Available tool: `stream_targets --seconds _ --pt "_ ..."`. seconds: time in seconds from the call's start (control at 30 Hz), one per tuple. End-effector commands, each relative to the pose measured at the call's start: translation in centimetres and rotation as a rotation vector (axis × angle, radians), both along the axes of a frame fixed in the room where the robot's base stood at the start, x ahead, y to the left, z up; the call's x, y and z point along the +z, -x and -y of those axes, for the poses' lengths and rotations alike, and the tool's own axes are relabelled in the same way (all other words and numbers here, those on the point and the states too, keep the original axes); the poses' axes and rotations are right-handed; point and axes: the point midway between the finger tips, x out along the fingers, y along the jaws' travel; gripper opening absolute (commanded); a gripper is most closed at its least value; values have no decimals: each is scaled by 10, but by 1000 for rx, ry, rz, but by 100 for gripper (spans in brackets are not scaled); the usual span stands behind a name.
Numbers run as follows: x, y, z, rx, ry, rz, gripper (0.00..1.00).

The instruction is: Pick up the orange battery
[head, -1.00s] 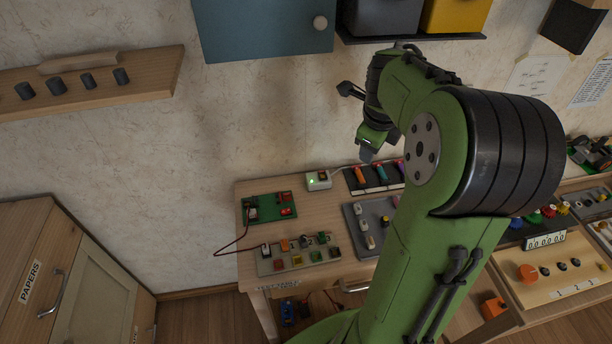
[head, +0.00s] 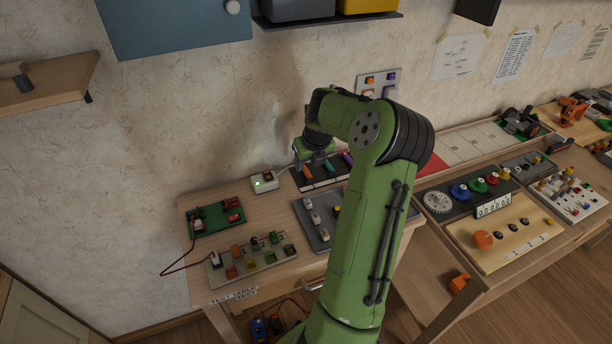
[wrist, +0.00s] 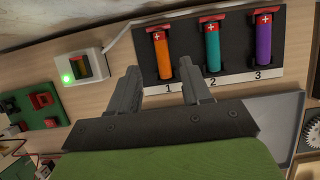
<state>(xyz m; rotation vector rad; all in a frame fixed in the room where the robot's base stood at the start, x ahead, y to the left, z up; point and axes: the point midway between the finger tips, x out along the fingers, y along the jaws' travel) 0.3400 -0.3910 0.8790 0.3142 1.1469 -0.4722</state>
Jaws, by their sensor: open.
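In the wrist view the orange battery (wrist: 162,54) sits in the leftmost slot of a black holder (wrist: 188,63), above the label 1. It has a red end with a plus sign. A teal battery (wrist: 212,50) and a purple battery (wrist: 263,42) sit in the slots beside it. My gripper (wrist: 160,82) is open and empty, its two grey fingers pointing toward the holder, with the orange battery showing beyond the gap between them. In the head view the orange battery (head: 306,172) shows just left of my gripper, which partly covers the holder.
A white box with a green light (head: 264,183) stands left of the holder. A green board (head: 217,217), a board with colored blocks (head: 252,262) and a grey switch panel (head: 308,222) lie nearer on the table. Some bare wood (wrist: 120,58) shows between the box and holder.

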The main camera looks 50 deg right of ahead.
Motion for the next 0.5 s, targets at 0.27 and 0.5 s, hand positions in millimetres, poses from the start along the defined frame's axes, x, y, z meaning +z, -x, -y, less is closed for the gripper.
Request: stream_targets --seconds 0.27,0.5 --pt "-41 -10 9 0 -1 -1 48" --pt "-40 -9 9 0 -1 -2 41"
